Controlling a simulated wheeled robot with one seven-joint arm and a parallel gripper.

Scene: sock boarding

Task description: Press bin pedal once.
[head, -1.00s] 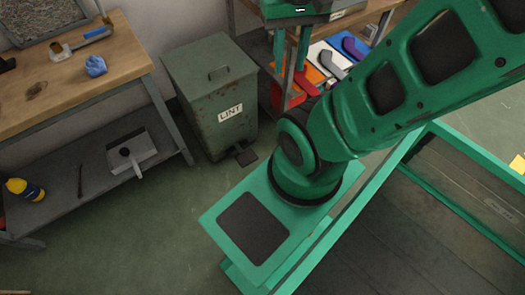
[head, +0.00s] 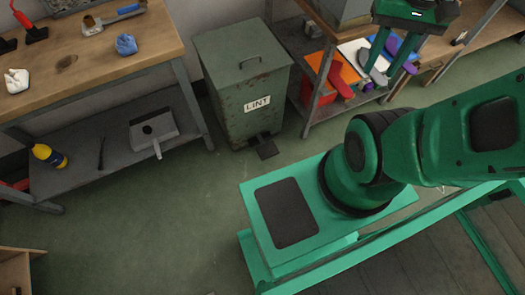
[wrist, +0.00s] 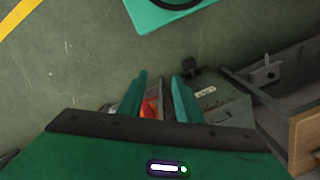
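The dark green metal bin (head: 230,112) with a LINT label stands on the floor, lid shut. Its black pedal (head: 264,147) juts from the bottom front. In the wrist view the bin (wrist: 226,108) is right of centre, partly hidden by my gripper, and the pedal (wrist: 190,67) shows just beyond the right fingertip. My gripper (head: 380,75) is in the upper right of the head view, fingers pointing down, apart and empty. It is to the right of the bin and above it, touching neither bin nor pedal. Both fingers (wrist: 159,76) also show apart in the wrist view.
A workbench (head: 140,62) with a lower shelf stands left of the bin. A shelf unit (head: 318,112) with coloured items is to its right, behind my gripper. The floor (head: 175,205) in front of the bin is clear. A wooden box edge (head: 20,262) shows at lower left.

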